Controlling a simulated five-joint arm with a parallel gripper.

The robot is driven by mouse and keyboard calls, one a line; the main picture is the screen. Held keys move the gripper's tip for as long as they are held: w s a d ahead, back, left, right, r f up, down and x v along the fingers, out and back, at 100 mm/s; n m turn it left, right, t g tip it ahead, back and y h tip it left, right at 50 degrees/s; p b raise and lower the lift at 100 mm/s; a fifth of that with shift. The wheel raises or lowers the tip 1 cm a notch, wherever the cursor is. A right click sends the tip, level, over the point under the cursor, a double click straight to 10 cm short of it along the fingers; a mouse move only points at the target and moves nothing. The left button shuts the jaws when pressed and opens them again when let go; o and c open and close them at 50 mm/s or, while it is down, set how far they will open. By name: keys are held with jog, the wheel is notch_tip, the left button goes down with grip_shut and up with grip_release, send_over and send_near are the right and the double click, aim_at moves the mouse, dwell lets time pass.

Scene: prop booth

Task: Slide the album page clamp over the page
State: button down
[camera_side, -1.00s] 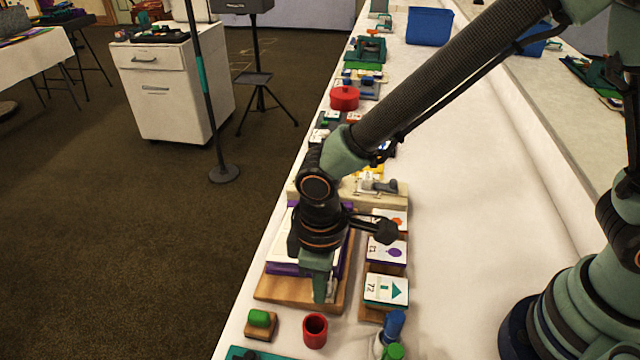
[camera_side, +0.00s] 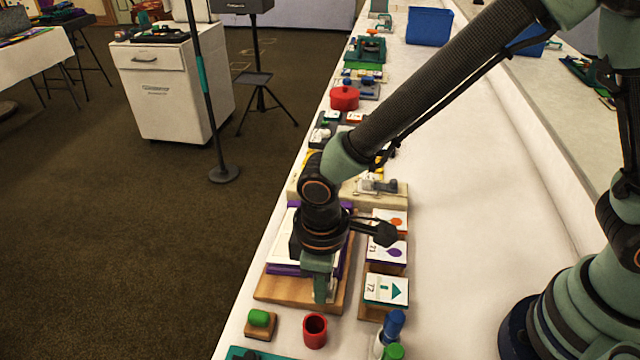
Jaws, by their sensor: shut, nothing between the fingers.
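The album (camera_side: 282,269) with purple edges and white page lies on a wooden board (camera_side: 285,289) near the table's left edge. My gripper (camera_side: 321,298) points down over the right front part of the album and board. Its fingers look shut, with nothing seen between them. The arm and wrist cover much of the page. I cannot make out the page clamp for certain; it may be hidden behind my gripper. Whether the fingers touch anything is not clear.
Picture cards on a wooden rack (camera_side: 386,289) stand just right of the album. A red cup (camera_side: 315,331), a green-topped block (camera_side: 260,323) and a blue-capped bottle (camera_side: 391,328) stand in front. A beige fixture (camera_side: 385,196) lies behind. The white table to the right is clear.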

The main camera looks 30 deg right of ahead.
jog(key=shift+w+d, duration=0.3)
jog(key=shift+w, duration=0.1)
jog(key=shift+s+a+r, duration=0.1)
jog(key=shift+r, duration=1.45)
jog(key=shift+s+a+r, duration=0.1)
jog(key=shift+r, duration=1.4)
jog(key=shift+w+d+r, duration=0.15)
jog(key=shift+d+r, duration=0.05)
jog(key=shift+d, duration=0.05)
jog(key=d+r+m+t, duration=0.2)
jog(key=d+r+m, duration=0.2)
jog(key=d+r, duration=0.3)
jog(key=d+r+m+t, duration=0.3)
jog(key=d+r+m, duration=0.2)
jog(key=d, duration=1.3)
jog(key=shift+r+t, duration=0.3)
jog(key=shift+r, duration=0.6)
